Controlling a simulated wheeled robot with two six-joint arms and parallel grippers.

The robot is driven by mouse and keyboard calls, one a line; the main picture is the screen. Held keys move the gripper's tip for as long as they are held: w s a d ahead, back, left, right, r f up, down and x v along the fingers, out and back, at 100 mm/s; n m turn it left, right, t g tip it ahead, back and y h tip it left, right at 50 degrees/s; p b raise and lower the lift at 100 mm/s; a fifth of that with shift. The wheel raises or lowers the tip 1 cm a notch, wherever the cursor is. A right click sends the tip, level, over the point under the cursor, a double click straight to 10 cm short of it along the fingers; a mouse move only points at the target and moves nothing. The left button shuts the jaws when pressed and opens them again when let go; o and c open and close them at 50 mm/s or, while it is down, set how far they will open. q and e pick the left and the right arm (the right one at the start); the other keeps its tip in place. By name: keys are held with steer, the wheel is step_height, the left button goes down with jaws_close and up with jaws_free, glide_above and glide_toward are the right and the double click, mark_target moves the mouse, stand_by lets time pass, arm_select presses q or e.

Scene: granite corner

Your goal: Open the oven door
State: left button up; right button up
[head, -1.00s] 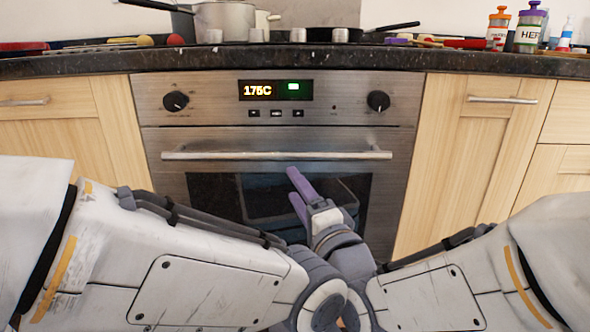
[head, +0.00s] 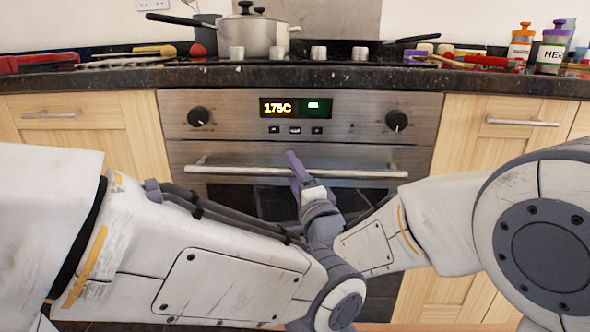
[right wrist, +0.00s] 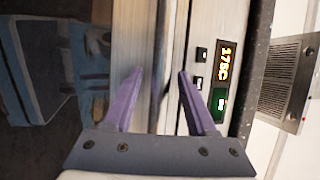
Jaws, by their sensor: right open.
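The oven door (head: 240,203) is shut, with a dark glass window and a silver bar handle (head: 240,172) across its top. My right gripper (head: 295,172) has purple fingers and is open at the middle of the handle. In the head view one finger shows above the bar and the other lower down. In the right wrist view the open fingers of my right gripper (right wrist: 160,75) straddle the strip where the handle runs, between glass and control panel; contact cannot be told. My left arm crosses the lower left, but its gripper does not show.
The control panel (head: 345,103) above the door has two knobs and a lit 175C display. A pot (head: 250,36) and a pan stand on the hob. Bottles (head: 551,50) stand on the dark worktop (head: 120,78). Wooden cupboards (head: 88,130) flank the oven.

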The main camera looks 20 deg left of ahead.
jaws_close()
steer(key=shift+f, duration=0.1)
stand_by(1.2)
